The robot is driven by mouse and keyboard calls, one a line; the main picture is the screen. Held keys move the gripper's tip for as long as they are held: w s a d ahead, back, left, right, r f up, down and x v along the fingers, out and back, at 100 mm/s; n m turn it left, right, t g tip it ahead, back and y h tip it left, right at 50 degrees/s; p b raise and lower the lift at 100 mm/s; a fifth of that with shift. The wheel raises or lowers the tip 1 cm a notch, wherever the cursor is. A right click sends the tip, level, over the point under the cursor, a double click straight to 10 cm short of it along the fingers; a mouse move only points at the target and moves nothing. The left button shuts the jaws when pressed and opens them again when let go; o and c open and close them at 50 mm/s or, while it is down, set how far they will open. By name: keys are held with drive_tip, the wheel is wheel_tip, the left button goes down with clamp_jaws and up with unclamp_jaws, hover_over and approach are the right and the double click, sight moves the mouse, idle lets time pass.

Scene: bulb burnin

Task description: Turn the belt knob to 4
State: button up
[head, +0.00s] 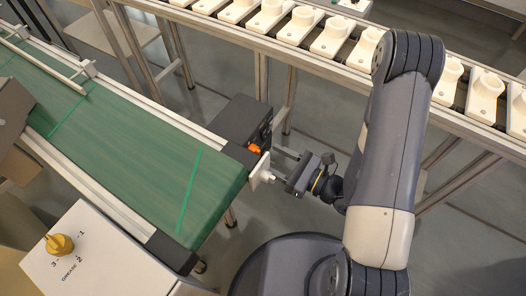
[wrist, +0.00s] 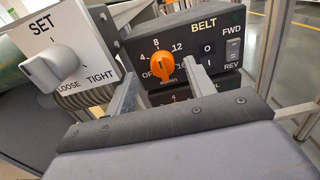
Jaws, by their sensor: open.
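The orange belt knob (wrist: 168,57) sits on a black panel labelled BELT (wrist: 208,28), with 4, 8, 12 and OFF printed around it. Which mark its pointer faces is hard to tell. In the head view the knob (head: 254,148) shows on the black control box (head: 240,120) at the conveyor's end. My gripper (wrist: 160,72) is open, its two fingers on either side of the knob in the wrist view, with a gap to each. In the head view my gripper (head: 279,164) is in front of the box; contact with the knob is not visible.
A white SET panel with a grey-white knob (wrist: 55,66), marked LOOSE and TIGHT, stands close left of my fingers. A FWD/REV switch (wrist: 232,45) is right of the knob. The green conveyor (head: 120,135) lies left; a rail of white holders (head: 330,35) runs behind.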

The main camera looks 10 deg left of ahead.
drive_tip(key=shift+x, duration=2.05)
drive_tip(key=shift+c, duration=0.3)
drive_tip(key=c, duration=0.9)
